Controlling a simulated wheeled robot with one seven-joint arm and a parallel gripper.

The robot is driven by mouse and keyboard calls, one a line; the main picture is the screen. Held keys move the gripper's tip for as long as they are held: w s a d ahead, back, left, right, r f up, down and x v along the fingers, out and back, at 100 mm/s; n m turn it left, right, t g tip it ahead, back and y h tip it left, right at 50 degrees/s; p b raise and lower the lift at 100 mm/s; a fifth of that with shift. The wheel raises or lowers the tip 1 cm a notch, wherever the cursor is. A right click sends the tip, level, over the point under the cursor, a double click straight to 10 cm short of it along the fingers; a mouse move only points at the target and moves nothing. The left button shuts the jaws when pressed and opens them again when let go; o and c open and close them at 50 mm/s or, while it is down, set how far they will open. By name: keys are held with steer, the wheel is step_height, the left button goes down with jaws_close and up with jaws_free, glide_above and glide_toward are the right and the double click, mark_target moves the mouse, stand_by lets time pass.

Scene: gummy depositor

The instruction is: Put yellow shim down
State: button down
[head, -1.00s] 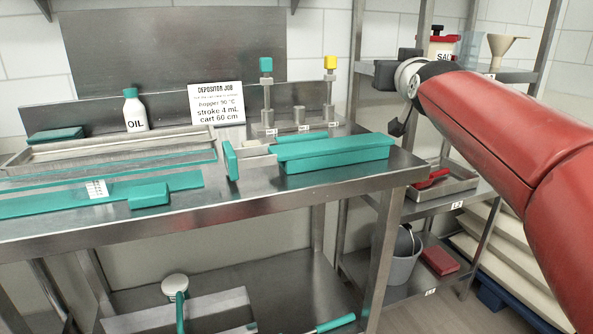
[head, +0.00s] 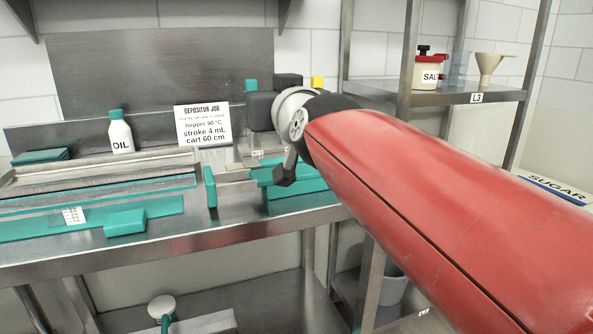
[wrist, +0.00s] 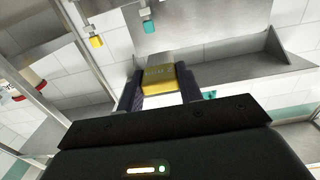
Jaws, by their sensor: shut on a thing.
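The yellow shim (wrist: 167,79) is between the two dark fingers of my gripper (wrist: 160,87) in the wrist view. The fingers press on it from both sides, and dim lettering shows on its top. In the head view my wrist is over the back right of the steel bench (head: 160,238), in front of the posts. The shim and fingertips cannot be made out there, so their height above any surface is unclear.
A job card (head: 202,125) and an oil bottle (head: 120,132) stand at the bench's back. A teal block (head: 125,222) lies near the front edge. A yellow-topped post (head: 318,83) shows behind my wrist. The shelf (head: 455,97) at right holds salt (head: 428,74) and a funnel (head: 490,66).

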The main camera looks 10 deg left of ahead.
step_height(320, 180, down, 12)
steer(key=shift+r+b, duration=0.1)
steer(key=shift+b, duration=0.6)
steer(key=shift+f+b, duration=0.45)
steer(key=shift+b, duration=0.1)
steer(key=shift+f, duration=0.2)
steer(key=c, duration=0.9)
jaws_free()
steer(key=shift+r, duration=0.1)
